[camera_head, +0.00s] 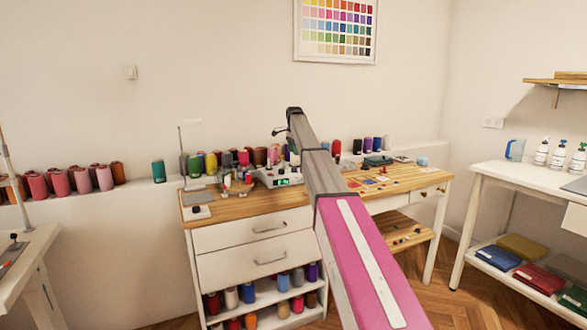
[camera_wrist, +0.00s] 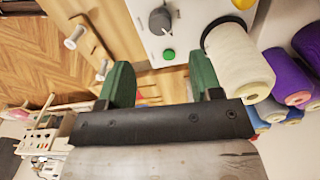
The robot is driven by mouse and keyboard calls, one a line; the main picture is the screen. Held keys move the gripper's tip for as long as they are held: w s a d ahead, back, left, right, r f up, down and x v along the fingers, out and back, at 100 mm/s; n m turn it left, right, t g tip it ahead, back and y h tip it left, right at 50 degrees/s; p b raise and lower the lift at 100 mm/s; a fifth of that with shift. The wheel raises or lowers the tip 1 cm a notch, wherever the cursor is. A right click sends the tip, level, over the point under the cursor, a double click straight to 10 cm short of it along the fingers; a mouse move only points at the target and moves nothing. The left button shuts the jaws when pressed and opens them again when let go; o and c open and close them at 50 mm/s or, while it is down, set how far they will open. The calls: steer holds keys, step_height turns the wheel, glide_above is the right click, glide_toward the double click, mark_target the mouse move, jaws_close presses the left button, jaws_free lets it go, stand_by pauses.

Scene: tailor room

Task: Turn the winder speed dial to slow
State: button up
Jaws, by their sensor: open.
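The winder (camera_wrist: 143,10) is a white unit with a grey round dial (camera_wrist: 160,19) and a green button (camera_wrist: 168,54) on its face, at the top of the wrist view. The dial has a pale pointer mark, but its setting is too small to read. In the head view, the winder (camera_head: 284,181) stands on the wooden worktable (camera_head: 320,195), partly behind my arm. My gripper (camera_wrist: 161,72) is open and empty, its two green fingers apart. The dial lies beyond the fingertips, and nothing touches it. My gripper is mostly hidden by my arm in the head view.
A large cream thread cone (camera_wrist: 239,60) stands close beside the right finger, with purple cones (camera_wrist: 288,80) further right. Several thread spools (camera_head: 245,157) crowd the worktable's back. Drawers (camera_head: 252,231) are below. A second white table (camera_head: 520,175) stands at right.

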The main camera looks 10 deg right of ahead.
mark_target(294, 168)
step_height(294, 168, down, 9)
steer(key=shift+f, duration=0.1)
steer(key=c, duration=0.9)
